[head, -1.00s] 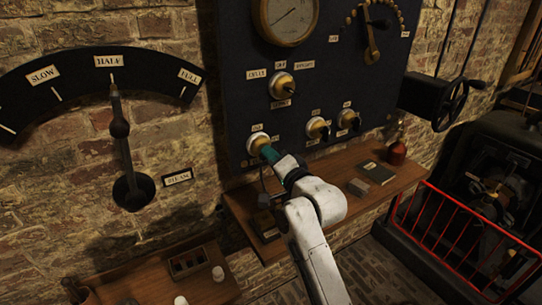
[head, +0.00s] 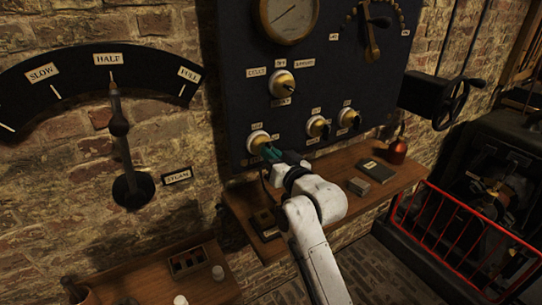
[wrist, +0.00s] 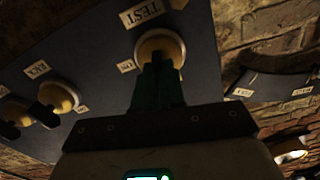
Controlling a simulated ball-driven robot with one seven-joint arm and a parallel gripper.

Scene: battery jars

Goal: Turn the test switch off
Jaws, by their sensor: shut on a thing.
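The test switch (head: 258,138) is a brass-coloured round knob low on the left of the dark panel. In the wrist view, the switch (wrist: 161,42) shows beside a TEST label and an ON label, both appearing turned. My gripper (head: 269,152) reaches it from the lower right. In the wrist view, my green fingers (wrist: 158,66) are close together and shut on the switch's handle at the front of the knob. The fingers hide most of the handle, so I cannot read its setting.
Two similar switches (head: 317,126) (head: 349,118) sit to the right on the panel (head: 236,65), and a larger selector (head: 282,83) above. A wooden shelf (head: 236,202) with a red-brown bottle (head: 397,152) and small boxes runs below my arm.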

